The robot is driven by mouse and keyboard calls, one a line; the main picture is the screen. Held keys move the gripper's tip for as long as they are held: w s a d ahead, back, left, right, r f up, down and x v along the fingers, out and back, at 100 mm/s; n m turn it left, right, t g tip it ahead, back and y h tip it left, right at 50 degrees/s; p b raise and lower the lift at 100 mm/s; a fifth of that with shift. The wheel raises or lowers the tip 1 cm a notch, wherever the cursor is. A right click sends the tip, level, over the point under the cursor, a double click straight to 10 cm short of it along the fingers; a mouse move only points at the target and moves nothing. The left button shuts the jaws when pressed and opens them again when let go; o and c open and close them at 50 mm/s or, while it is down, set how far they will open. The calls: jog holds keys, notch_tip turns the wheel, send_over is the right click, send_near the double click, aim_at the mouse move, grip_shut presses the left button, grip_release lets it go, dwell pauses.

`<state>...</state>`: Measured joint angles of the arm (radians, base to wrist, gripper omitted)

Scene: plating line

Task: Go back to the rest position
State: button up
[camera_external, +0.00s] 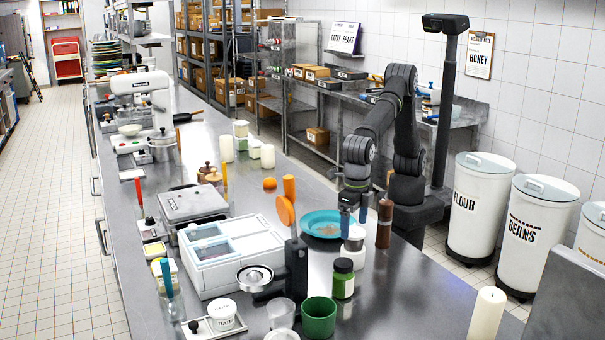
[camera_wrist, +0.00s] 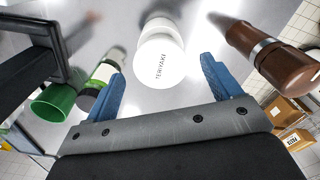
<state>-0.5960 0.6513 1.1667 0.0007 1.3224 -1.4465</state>
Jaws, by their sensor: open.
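My gripper (camera_external: 353,220) is over the right part of the steel counter, at the near edge of a teal plate. In the wrist view its two blue fingers (camera_wrist: 162,85) are spread apart with nothing between them. A white jar labelled TERIYAKI (camera_wrist: 161,62) stands just beyond the fingertips; it also shows below the gripper in the external view (camera_external: 354,258). Whether the fingers touch the jar I cannot tell. My arm reaches down in a bent pose from its mount behind the counter.
A brown bottle (camera_external: 384,224) stands close to the gripper's right. The teal plate (camera_external: 312,231) lies to the left. A black stand (camera_external: 296,270) rises nearby. White bins (camera_external: 482,205) stand behind the counter.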

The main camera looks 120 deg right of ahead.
aim_at(354, 231)
jog(key=shift+f, duration=0.5)
notch_tip(354, 231, down, 3)
jog(key=shift+r, duration=0.15)
notch_tip(354, 231, up, 11)
notch_tip(354, 231, down, 12)
jog(key=shift+r, duration=0.2)
jog(key=r, duration=0.5)
jog(key=shift+d+r, duration=0.1)
jog(key=shift+d, duration=0.25)
jog(key=d+r, duration=0.6)
jog(key=d, duration=0.4)
jog(key=s+a+f+m, duration=0.1)
jog(key=s+a+f, duration=0.2)
jog(key=s+a, duration=0.6)
jog(key=s+a+f+m, duration=0.1)
jog(key=s+a+f, duration=0.35)
jog(key=a, duration=0.75)
jog(key=f, duration=0.8)
jog(key=shift+s+d+f, duration=0.15)
jog(key=shift+s+f, duration=0.1)
jog(key=shift+f, duration=0.15)
